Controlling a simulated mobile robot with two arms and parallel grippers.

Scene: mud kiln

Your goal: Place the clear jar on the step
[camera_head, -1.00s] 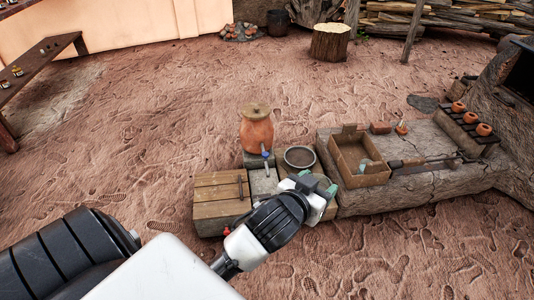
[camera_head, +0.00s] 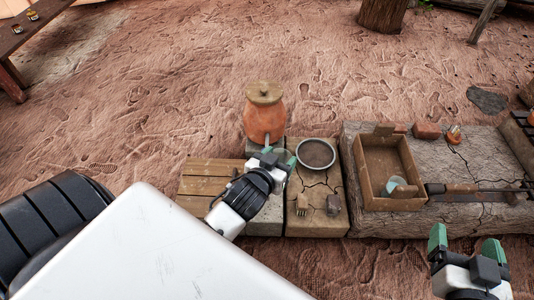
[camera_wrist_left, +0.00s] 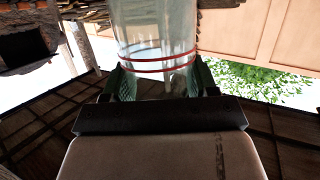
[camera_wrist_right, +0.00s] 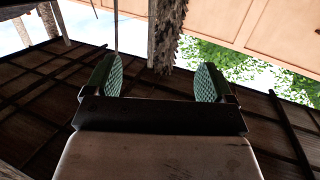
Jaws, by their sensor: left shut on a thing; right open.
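The clear jar (camera_wrist_left: 155,40) has red bands and stands between the fingers of my left gripper (camera_wrist_left: 155,85) in the left wrist view. My left gripper also shows in the head view (camera_head: 280,160), shut on the jar, just below the orange pot and left of the round basin. The jar itself is hard to make out there. Low blocks lie under and around this gripper: a wooden slatted one (camera_head: 205,178) and a cracked stone slab (camera_head: 322,222). I cannot tell which is the step. My right gripper (camera_head: 466,245) is open and empty, also in the right wrist view (camera_wrist_right: 153,82).
The lidded orange pot (camera_head: 264,118) stands close beyond my left gripper. The round basin (camera_head: 316,153) is on the slab, with two small objects near its front. A wooden box (camera_head: 372,190) holding a cup and a long tool (camera_head: 475,188) lie to the right. The ground beyond is open.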

